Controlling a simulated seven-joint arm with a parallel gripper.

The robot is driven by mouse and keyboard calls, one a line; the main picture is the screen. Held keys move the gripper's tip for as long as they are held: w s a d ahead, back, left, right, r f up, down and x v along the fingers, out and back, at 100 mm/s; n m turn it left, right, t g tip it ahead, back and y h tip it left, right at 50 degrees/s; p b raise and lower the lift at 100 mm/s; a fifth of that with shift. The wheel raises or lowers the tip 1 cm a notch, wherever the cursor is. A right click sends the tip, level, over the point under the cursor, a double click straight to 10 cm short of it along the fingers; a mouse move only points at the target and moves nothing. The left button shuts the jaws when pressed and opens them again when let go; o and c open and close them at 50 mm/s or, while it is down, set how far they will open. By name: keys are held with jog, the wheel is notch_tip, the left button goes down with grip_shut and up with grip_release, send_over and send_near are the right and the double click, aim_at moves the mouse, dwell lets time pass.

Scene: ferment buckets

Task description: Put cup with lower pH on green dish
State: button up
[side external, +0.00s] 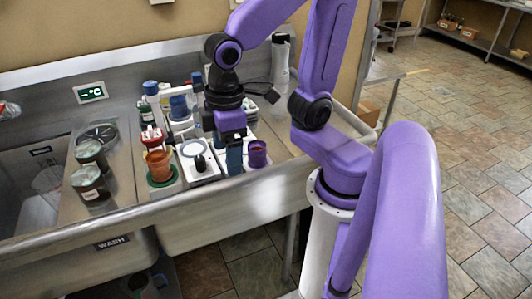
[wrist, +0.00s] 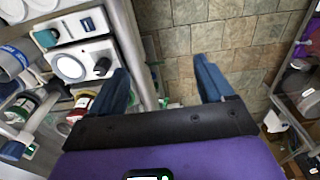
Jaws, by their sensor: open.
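An orange-brown cup (side external: 158,162) stands at the sink's front edge, apparently on a green dish (side external: 164,182). A purple cup (side external: 257,150) stands further right on the same ledge. My gripper (side external: 234,165) points down between the white device and the purple cup, closer to the purple cup. Neither cup can be made out clearly in the wrist view. No pH value is readable.
A white device (side external: 200,172) with a round plate and black knob stands left of my gripper; it also shows in the wrist view (wrist: 85,62). Two dark-lidded jars (side external: 90,185) stand at left. Blue-capped containers crowd behind.

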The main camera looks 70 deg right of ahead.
jog(key=s+d+f+n, duration=0.1)
jog(key=s+d+n, duration=0.1)
jog(key=s, duration=0.5)
jog(key=shift+s+d+n, duration=0.2)
jog(key=shift+d+n, duration=0.15)
jog(key=shift+n, duration=0.35)
jog(key=shift+f, duration=0.1)
dwell(0.3)
